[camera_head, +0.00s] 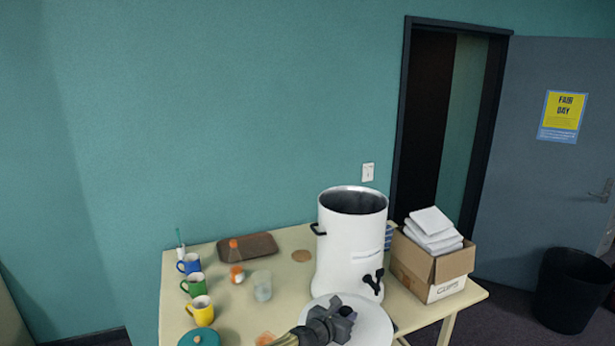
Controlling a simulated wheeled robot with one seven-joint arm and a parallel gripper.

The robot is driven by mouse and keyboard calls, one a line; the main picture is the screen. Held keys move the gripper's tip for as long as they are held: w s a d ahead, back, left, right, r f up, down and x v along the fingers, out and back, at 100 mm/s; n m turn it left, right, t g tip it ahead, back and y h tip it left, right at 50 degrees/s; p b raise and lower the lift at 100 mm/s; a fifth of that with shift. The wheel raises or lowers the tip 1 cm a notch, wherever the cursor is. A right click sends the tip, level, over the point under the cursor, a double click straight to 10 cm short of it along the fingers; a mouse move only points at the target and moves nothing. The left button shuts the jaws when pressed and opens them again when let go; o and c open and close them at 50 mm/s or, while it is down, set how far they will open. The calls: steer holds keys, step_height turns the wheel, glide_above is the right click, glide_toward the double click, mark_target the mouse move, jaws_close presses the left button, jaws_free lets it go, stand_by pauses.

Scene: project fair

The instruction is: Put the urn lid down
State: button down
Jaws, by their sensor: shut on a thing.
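The white urn (340,245) stands upright on the table, its top open and its dark inside showing. It has a black side handle and a black tap low on its front. My gripper (340,322) is at the bottom of the view, in front of the urn. It is shut on the urn lid (375,326), a white round disc that shows beneath and to the right of the fingers. The fingers hide the grip point on the lid. I cannot tell how high the lid is above the table.
The cream table (225,318) holds blue, green and yellow mugs (201,310), a brown tray (262,244), a clear cup (262,287), a tan disc (301,256) and a teal round thing (200,339). A cardboard box (436,268) with white packets stands right. A black bin (567,295) is beyond.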

steer(key=s+d+f+n+t+y+b, duration=0.1)
steer(key=s+d+f+n+y+b, duration=0.1)
steer(key=s+f, duration=0.4)
steer(key=s+d+f+n+t+y+b, duration=0.1)
steer(key=s+d+f+n+y+b, duration=0.2)
steer(key=f, duration=1)
steer(key=s+n+y+b, duration=0.1)
steer(key=s+n+y, duration=0.1)
steer(key=y, duration=0.1)
steer(key=shift+s+d+f+t, duration=0.25)
steer(key=shift+s+d+t, duration=0.05)
steer(key=shift+s+d, duration=0.05)
steer(key=s+f, duration=0.5)
steer(key=f, duration=0.5)
steer(key=shift+s+f, duration=0.3)
steer(key=shift+s, duration=0.1)
steer(key=shift+s, duration=0.1)
